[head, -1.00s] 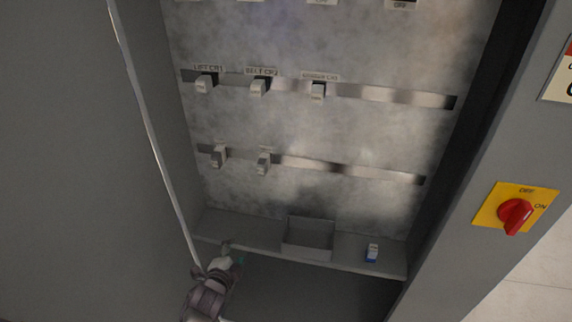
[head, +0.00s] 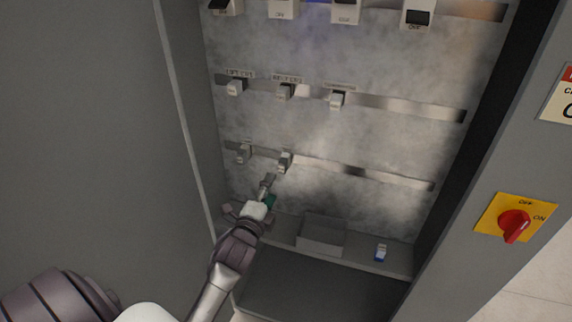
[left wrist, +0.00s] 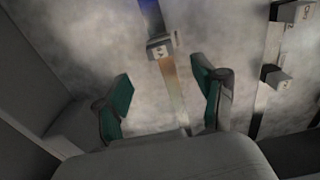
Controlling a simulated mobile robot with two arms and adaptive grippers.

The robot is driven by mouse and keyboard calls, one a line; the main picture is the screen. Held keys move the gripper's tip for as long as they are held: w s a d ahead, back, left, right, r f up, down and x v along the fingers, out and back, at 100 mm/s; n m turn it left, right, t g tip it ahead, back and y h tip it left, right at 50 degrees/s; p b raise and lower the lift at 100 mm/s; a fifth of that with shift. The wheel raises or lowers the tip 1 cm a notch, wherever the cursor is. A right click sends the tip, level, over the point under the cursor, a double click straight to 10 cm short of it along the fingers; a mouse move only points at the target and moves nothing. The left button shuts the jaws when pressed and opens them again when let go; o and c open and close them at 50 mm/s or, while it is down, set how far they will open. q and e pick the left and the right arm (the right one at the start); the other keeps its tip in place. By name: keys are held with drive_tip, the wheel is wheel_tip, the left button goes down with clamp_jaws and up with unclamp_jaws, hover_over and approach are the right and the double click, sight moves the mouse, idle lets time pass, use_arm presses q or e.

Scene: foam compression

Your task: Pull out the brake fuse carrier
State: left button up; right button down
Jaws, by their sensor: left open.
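I cannot read which is the brake one. My left gripper (head: 269,191) is open and empty, just below the right carrier in the head view. In the left wrist view its green-padded fingers (left wrist: 162,98) stand apart on either side of a rail (left wrist: 172,85). A carrier (left wrist: 160,48) on that rail lies ahead between the fingers, apart from them. My right gripper is not in view.
Labelled units (head: 284,90) sit on the middle rail, with breakers (head: 346,10) above. An open grey bin (head: 323,235) and a small white-and-blue part (head: 380,253) are on the ledge. The cabinet's left wall (head: 180,110) is close to my arm. A red rotary switch (head: 514,226) is at right.

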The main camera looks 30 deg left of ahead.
sight(282, 169)
use_arm(q)
drive_tip(key=shift+w, duration=0.1)
drive_tip(key=b+x, duration=0.2)
drive_tip(key=x, duration=0.5)
drive_tip(key=shift+b+x, duration=0.45)
drive_tip(key=shift+x, duration=0.45)
idle(0.6)
drive_tip(key=shift+c, duration=0.4)
clamp_jaws()
drive_tip(key=shift+p, duration=0.35)
